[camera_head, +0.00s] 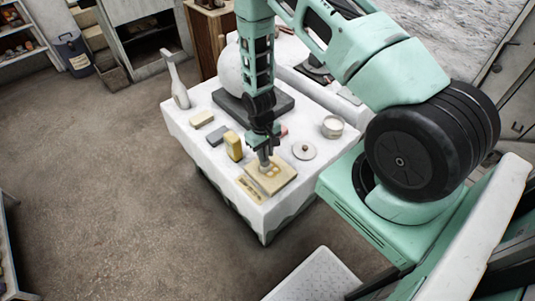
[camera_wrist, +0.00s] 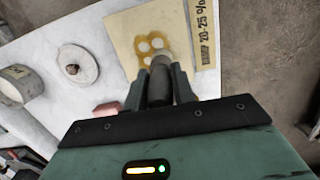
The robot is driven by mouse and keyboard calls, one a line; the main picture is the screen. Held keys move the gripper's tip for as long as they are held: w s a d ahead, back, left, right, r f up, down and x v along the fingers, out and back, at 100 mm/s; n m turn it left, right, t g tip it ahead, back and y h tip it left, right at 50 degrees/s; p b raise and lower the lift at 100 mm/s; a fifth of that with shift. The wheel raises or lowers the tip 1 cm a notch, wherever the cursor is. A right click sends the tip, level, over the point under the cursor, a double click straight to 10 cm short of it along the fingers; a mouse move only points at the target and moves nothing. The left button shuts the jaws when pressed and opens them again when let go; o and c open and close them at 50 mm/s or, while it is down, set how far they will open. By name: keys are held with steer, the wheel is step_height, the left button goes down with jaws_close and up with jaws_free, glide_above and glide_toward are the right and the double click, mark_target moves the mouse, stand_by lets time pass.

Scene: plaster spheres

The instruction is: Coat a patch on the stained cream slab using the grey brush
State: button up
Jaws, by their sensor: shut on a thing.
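The cream slab (camera_head: 283,174) lies near the front edge of the white-covered table. It also shows in the wrist view (camera_wrist: 122,30), with orange-brown ring-shaped stains (camera_wrist: 143,48) on it. My gripper (camera_head: 264,142) is over the slab, pointing down. In the wrist view my gripper (camera_wrist: 160,92) is shut on the grey brush (camera_wrist: 161,72), whose rounded grey end shows between the fingers. The brush (camera_head: 264,157) reaches down to the slab beside the stains. I cannot tell whether its tip touches the slab.
A labelled strip (camera_wrist: 205,35) lies beside the slab. A round lid (camera_head: 304,150) and a pot (camera_head: 333,127) stand to the right. A yellow block (camera_head: 233,146), a grey block (camera_head: 219,134) and a pale block (camera_head: 202,119) are left. A plaster sphere (camera_head: 231,70) stands behind on a dark base.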

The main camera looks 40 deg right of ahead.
steer(key=shift+w, duration=0.6)
steer(key=shift+s+r+p, duration=0.65)
steer(key=shift+s+r, duration=0.1)
steer(key=shift+f, duration=0.1)
steer(key=shift+d, duration=0.1)
steer(key=shift+d+f, duration=0.1)
steer(key=shift+d, duration=1.05)
steer(key=shift+f+b, duration=0.65)
steer(key=shift+b, duration=0.05)
